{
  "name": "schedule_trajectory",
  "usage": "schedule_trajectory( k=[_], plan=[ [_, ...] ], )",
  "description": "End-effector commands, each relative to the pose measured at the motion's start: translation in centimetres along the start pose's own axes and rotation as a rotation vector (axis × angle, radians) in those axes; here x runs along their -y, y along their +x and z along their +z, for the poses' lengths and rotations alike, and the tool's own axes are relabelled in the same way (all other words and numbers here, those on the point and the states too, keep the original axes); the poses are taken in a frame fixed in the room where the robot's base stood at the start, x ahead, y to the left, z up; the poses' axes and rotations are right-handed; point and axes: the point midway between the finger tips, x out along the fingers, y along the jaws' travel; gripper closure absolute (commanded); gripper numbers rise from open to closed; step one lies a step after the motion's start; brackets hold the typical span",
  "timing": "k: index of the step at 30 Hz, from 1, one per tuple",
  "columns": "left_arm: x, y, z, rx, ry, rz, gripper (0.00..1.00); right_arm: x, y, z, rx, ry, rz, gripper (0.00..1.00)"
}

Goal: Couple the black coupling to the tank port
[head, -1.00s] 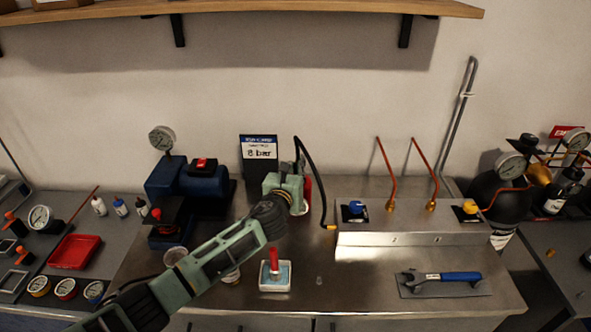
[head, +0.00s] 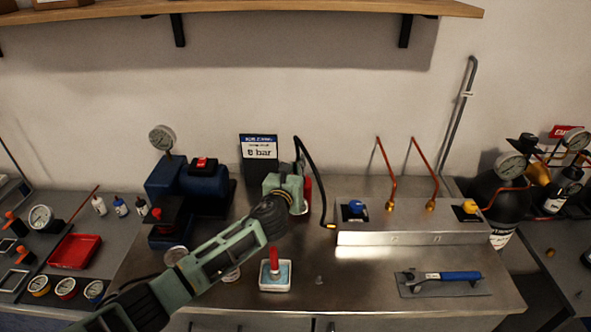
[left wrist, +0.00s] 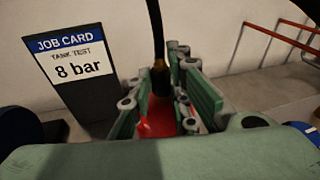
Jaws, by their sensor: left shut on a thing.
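My left gripper (head: 290,194) is shut at the back middle of the bench, on the end of a black hose (head: 313,178). In the left wrist view the green fingers (left wrist: 160,105) close around the hose's brass-collared end (left wrist: 160,78), with a red part below it. The fingers hide most of the fitting. I cannot tell which end is the black coupling. The black tank (head: 492,200) stands at the right; its port is not clear. My right gripper is not in view.
A blue pump (head: 207,186) with a gauge stands left. A job card (head: 259,147) reads 8 bar. Two copper pipes (head: 388,168) rise from the manifold.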

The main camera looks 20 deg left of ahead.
Motion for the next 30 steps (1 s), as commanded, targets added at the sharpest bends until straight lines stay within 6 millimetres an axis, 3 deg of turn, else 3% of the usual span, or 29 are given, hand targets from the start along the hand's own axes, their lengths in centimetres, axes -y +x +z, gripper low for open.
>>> schedule_trajectory(
  k=[30],
  plan=[
    [0.00,-0.11,-0.11,-0.007,0.002,0.001,1.00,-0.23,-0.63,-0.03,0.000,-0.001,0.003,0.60]
  ],
)
